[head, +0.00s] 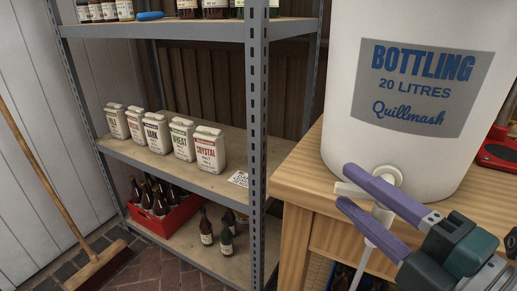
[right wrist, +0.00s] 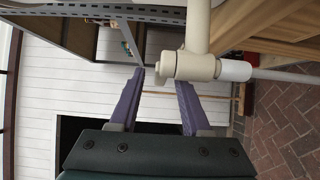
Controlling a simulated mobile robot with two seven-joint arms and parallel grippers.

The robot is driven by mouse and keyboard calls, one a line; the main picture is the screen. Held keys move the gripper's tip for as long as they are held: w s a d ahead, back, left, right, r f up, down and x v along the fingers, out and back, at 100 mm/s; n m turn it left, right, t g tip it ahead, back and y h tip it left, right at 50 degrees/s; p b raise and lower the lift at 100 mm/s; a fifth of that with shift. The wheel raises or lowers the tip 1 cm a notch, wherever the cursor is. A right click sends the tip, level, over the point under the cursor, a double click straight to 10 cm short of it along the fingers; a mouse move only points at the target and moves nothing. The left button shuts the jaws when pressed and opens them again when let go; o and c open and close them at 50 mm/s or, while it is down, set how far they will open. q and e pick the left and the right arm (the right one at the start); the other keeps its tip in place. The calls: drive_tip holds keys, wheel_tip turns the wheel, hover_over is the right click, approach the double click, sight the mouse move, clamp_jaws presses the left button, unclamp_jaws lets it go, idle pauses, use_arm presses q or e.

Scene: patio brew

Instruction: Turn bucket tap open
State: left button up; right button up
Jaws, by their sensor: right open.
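The white bottling bucket (head: 345,95) stands on the wooden bench, with a blue-lettered grey label. Its pale tap (head: 386,178) juts out low on the front, and a white tube (head: 375,232) runs down from it. My right gripper (head: 344,187) reaches in from the lower right with purple fingers open. In the right wrist view, the cream tap (right wrist: 196,66) lies just beyond and between the open fingertips (right wrist: 160,84). I cannot tell whether they touch it. My left gripper is not in view.
The wooden bench (head: 300,180) lies under the bucket. A grey metal shelf (head: 257,120) to the left holds several grain bags (head: 207,153) and a red crate (head: 165,220) of bottles. A broom (head: 55,185) leans at far left. A red item (head: 497,150) sits at right.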

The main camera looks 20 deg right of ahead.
sight(344, 186)
drive_tip(key=shift+w+a, duration=0.15)
drive_tip(key=shift+w, duration=1.05)
drive_tip(key=shift+w+a, duration=0.15)
drive_tip(key=shift+w, duration=1)
drive_tip(key=shift+c, duration=0.3)
clamp_jaws()
